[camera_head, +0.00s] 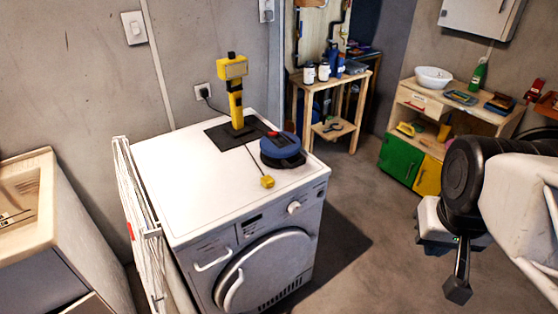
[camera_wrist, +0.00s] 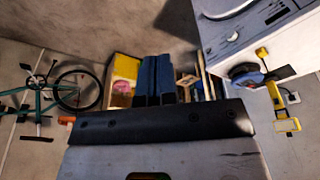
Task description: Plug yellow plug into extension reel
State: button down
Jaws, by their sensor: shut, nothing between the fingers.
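The yellow plug (camera_head: 267,182) lies on the white top of the washing machine (camera_head: 165,165), near its front edge. A thin dark cord runs back from it. The blue extension reel (camera_head: 282,150) sits just behind and right of the plug, apart from it; its sockets cannot be made out. My gripper (camera_head: 457,290) hangs at the far right, well away from the machine. In the wrist view its fingers (camera_wrist: 159,62) are together and empty.
A yellow work lamp (camera_head: 236,100) stands on a dark mat behind the reel. A wall socket (camera_head: 203,92) holds a dark plug. A wooden shelf (camera_head: 330,85) and a workbench (camera_head: 425,100) stand behind. A drying rack (camera_head: 140,220) leans left. Floor between my gripper and the machine is clear.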

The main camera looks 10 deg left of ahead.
jog(key=c, duration=1.8)
grip_release()
jog(key=shift+c, duration=0.2)
jog(key=o, duration=1.2)
jog(key=shift+o, duration=0.2)
jog(key=shift+w, duration=0.1)
